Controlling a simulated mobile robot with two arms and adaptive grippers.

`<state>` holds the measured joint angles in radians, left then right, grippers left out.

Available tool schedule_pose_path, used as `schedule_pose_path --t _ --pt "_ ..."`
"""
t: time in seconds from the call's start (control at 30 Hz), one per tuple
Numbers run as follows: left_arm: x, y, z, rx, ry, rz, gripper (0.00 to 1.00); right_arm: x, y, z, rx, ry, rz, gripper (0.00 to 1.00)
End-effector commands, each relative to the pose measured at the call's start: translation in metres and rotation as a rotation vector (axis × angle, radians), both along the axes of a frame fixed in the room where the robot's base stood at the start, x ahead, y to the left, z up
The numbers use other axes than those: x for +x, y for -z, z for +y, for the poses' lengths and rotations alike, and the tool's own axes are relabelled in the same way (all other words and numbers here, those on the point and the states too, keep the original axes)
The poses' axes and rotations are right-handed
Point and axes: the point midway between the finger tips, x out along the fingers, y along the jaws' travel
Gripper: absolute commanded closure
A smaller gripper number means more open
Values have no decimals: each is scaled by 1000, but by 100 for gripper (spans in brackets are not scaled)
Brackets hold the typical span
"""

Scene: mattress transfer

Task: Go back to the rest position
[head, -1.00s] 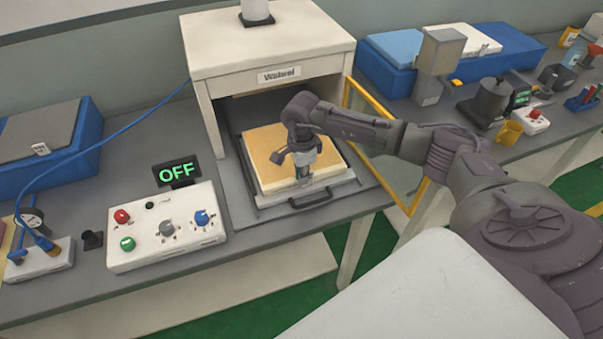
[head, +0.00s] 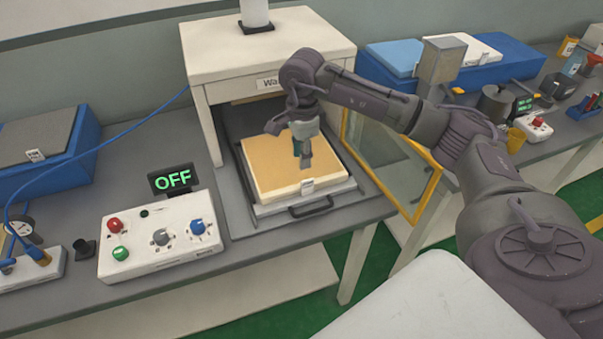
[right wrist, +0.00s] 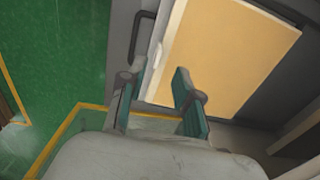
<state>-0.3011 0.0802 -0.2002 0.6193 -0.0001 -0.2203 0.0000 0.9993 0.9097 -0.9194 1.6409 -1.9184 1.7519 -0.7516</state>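A tan mattress (head: 268,172) with pale sides lies on a sliding tray (head: 270,209) at the front of the white oven (head: 270,50). The tray has a black handle (head: 311,207). My right gripper (head: 303,160) hangs above the mattress in the head view. In the right wrist view its two green-padded fingers (right wrist: 158,88) stand apart with nothing between them, and the mattress (right wrist: 222,55) shows beyond. My left gripper is out of view.
The oven's yellow-framed glass door (head: 385,165) stands open to the right of the tray. A control box (head: 160,240) with buttons and knobs is at the left, with a display (head: 173,179) reading OFF behind it. Green floor (head: 358,270) shows in front.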

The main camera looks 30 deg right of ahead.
Motion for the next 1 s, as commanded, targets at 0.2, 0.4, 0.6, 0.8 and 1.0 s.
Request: schedule_pose_path --t 0.2,0.4,0.6,0.8,1.0 --pt "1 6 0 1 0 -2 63 0 -19 0 0 -1 -1 67" --pt "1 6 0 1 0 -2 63 -1 -21 0 0 -1 1 67" --pt "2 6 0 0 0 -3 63 0 -20 0 0 -1 1 67" --pt "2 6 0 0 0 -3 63 0 -18 5 14 -5 -1 67" --pt "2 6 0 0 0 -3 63 -3 3 85 279 -45 -46 67"
